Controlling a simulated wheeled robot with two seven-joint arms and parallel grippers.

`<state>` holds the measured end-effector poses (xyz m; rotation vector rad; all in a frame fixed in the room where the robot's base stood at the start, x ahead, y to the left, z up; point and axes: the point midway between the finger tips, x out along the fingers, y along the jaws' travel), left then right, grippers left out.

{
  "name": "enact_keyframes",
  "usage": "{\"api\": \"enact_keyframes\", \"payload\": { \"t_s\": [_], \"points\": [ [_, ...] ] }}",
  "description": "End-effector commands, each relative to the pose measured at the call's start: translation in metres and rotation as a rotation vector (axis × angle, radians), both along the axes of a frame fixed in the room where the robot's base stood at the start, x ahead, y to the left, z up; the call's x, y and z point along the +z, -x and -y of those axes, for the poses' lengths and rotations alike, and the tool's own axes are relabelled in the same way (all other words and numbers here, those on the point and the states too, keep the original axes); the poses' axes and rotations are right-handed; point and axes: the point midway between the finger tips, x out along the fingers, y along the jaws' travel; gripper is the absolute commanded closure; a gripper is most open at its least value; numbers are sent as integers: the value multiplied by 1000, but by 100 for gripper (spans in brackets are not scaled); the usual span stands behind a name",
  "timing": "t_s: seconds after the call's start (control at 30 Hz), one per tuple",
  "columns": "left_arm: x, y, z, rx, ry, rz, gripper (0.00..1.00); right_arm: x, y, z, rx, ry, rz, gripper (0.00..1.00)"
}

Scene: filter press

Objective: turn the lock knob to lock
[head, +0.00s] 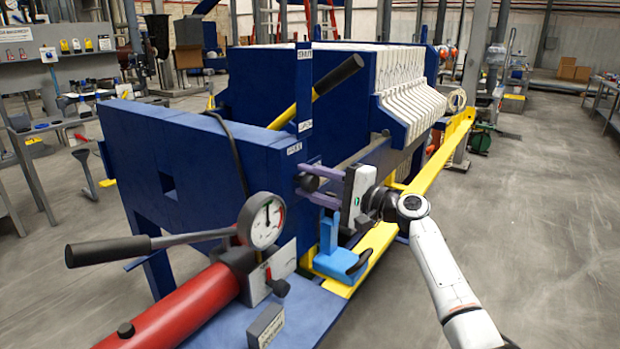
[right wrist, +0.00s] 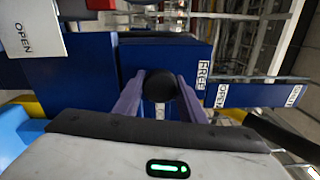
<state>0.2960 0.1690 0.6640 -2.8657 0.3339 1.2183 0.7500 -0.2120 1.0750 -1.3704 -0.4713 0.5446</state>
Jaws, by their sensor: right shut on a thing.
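The black lock knob (head: 308,182) sits on the near end face of the blue filter press. My right gripper (head: 311,183) reaches it from the right. In the right wrist view its two purple fingers (right wrist: 160,93) stand on either side of the round knob (right wrist: 160,84), shut on it. A FREE label (right wrist: 203,73) is beside the knob; a second label (right wrist: 161,115) behind the knob is mostly covered and unreadable. My left gripper is not in view.
A long black-gripped yellow lever (head: 318,90) slants above the knob, by a blue post marked SHUT. A light blue fitting with a black handle (head: 343,258) stands just below my right gripper. The pressure gauge (head: 267,220) and red cylinder (head: 185,308) are front left.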

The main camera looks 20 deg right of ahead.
Motion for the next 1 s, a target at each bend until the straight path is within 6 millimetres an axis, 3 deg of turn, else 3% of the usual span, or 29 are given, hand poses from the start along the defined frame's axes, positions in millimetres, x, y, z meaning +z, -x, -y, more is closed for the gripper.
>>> {"api": "enact_keyframes", "payload": {
  "t_s": [0.57,0.6,0.67,1.0],
  "points": [
    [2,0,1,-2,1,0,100,-2,0,0,0,-24,-21,85],
    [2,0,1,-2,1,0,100,-2,0,0,0,-24,-21,56],
    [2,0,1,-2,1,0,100,-1,0,0,0,-25,-20,46],
    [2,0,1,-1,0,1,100,-1,1,1,-1,-22,-17,44]
  ]
}}
